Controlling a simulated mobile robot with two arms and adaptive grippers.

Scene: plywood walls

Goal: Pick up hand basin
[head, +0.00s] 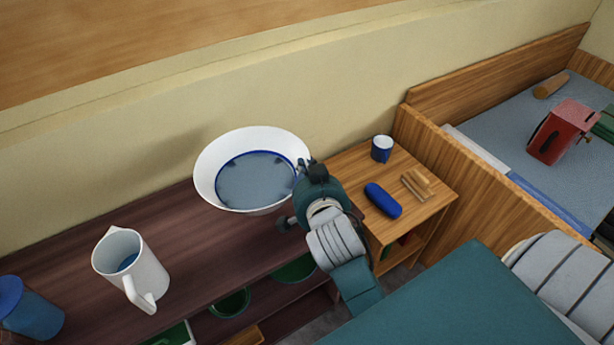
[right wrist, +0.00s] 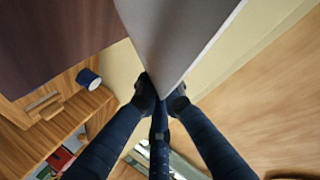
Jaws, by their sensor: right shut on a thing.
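The hand basin (head: 209,178) is a wide white bowl with a blue ring and a grey-blue inside. In the head view it is over the back of the dark wooden shelf unit (head: 190,262), against the wall, and looks nearly level. My right gripper (head: 304,170) is at its right side, shut on its rim. In the right wrist view the basin's pale wall (right wrist: 178,35) runs down between the fingertips of my right gripper (right wrist: 160,98). I cannot tell whether the basin touches the shelf top. My left gripper is not in view.
A white pitcher (head: 148,276) and a blue container (head: 30,312) stand left on the shelf unit. A small wooden table (head: 438,205) at right holds a blue-white cup (head: 381,149), a blue case (head: 383,200) and small wooden pieces. A bed (head: 500,115) with a red box (head: 563,131) lies beyond.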

